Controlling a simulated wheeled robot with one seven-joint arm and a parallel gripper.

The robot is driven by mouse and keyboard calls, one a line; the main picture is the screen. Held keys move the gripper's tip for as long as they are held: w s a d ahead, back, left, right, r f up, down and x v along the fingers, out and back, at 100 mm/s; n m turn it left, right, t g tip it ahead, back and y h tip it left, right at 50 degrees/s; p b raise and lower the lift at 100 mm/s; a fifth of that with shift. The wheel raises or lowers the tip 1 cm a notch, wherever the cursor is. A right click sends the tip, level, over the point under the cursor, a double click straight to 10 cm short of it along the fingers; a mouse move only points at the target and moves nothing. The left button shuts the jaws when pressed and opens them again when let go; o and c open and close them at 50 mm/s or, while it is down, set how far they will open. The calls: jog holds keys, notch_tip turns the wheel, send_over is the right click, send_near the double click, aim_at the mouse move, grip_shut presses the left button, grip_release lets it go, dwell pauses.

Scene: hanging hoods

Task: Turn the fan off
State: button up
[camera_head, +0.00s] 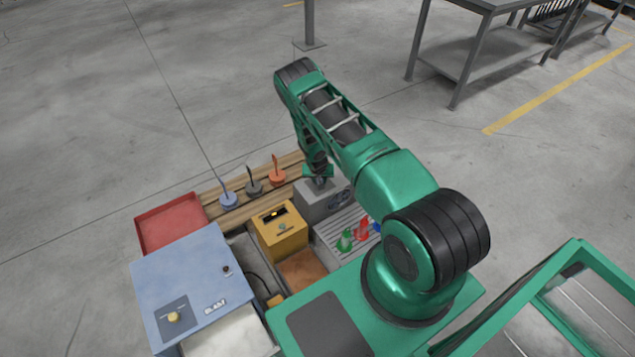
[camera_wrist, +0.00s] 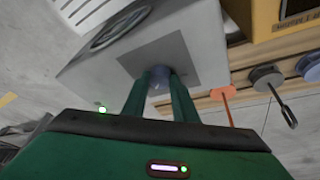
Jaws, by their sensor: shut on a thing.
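A darker grey panel (camera_wrist: 190,62) on the box carries a small bluish-grey knob (camera_wrist: 158,84). My gripper (camera_wrist: 160,92) has its two green fingers shut on this knob, which they partly hide. In the head view my gripper (camera_head: 319,181) reaches down onto the box from above.
A yellow box (camera_head: 279,236) stands close by. Blue, grey and orange (camera_head: 273,178) levers line the wooden board (camera_head: 215,208) to the left. A blue cabinet (camera_head: 185,275), a red tray (camera_head: 170,222) and a ribbed rack (camera_head: 338,228) with coloured pieces surround them. Open floor lies beyond.

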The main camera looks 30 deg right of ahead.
jog(key=n, duration=0.2)
jog(key=n+y, duration=0.2)
jog(key=n, duration=0.1)
jog(key=shift+d+n+t, duration=0.3)
jog(key=shift+t, duration=0.1)
jog(key=n, duration=0.1)
jog(key=n+y, duration=0.1)
jog(key=n, duration=0.1)
jog(key=n+y, duration=0.1)
jog(key=n, duration=0.1)
jog(key=shift+w+d, duration=0.1)
jog(key=shift+d, duration=0.15)
jog(key=n+y, duration=0.1)
jog(key=n, duration=0.2)
jog(key=n+g+y, duration=0.1)
jog(key=n, duration=0.2)
jog(key=shift+w+d, duration=0.1)
jog(key=shift+d, duration=0.05)
jog(key=n, duration=0.2)
jog(key=n+g+y, duration=0.1)
jog(key=n, duration=0.1)
jog(key=shift+w+d+r+n, duration=0.1)
jog(key=shift+w+n, duration=0.1)
jog(key=shift+n, duration=0.1)
jog(key=o, duration=1)
jog(key=shift+o, duration=0.2)
jog(key=shift+g, duration=0.3)
jog(key=shift+s, duration=0.1)
